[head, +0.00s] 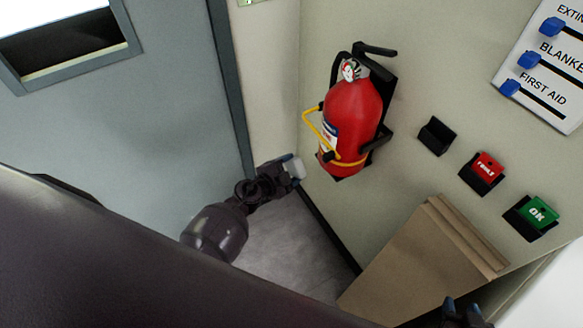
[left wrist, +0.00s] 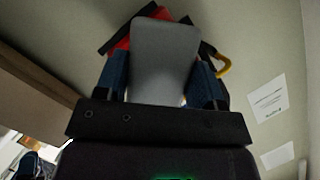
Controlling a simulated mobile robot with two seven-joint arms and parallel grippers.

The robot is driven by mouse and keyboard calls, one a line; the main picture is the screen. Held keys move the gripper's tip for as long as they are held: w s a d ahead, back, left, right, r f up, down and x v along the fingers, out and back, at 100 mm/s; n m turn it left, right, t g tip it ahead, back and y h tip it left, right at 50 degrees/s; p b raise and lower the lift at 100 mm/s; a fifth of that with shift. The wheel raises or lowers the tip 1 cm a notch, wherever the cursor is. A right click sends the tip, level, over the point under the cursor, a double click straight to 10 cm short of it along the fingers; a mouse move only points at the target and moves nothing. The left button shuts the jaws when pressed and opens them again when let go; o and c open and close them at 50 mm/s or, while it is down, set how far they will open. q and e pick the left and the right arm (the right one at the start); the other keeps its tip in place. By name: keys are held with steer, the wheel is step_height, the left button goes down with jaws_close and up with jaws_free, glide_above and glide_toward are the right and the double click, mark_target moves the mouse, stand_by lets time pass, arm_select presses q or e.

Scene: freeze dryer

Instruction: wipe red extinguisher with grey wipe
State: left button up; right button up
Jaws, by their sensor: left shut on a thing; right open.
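The red extinguisher (head: 352,112) hangs upright on a black wall bracket in the head view, with a yellow hose loop on its left side. My left gripper (head: 291,168) is shut on the grey wipe (head: 297,168), below and left of the extinguisher and apart from it in the head view. In the left wrist view the grey wipe (left wrist: 165,62) stands between the blue fingertips and hides most of the extinguisher; a red part (left wrist: 122,43) shows behind it. My right gripper (head: 463,315) shows only in part at the bottom edge, open.
Right of the extinguisher are an empty black holder (head: 436,136), a red tag (head: 486,167) and a green OK tag (head: 539,212) in holders. A sign with blue sliders (head: 545,62) is above them. Brown panels (head: 425,258) lean below. A grey door (head: 150,110) is at left.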

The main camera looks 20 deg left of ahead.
mark_target(319, 154)
arm_select(q)
steer(key=shift+w+d, duration=0.8)
steer(key=shift+w, duration=0.3)
steer(key=shift+w+d, duration=0.7)
steer(key=shift+w, duration=0.25)
arm_select(e)
steer(key=shift+s, duration=0.4)
steer(key=shift+w+r, duration=0.15)
steer(key=shift+w, duration=0.1)
arm_select(q)
steer(key=shift+w+d+p, duration=0.1)
steer(key=shift+p, duration=0.2)
arm_select(e)
steer(key=shift+w, duration=0.1)
arm_select(q)
steer(key=shift+w+d, duration=0.55)
steer(key=shift+w, duration=0.15)
arm_select(e)
steer(key=shift+s, duration=0.2)
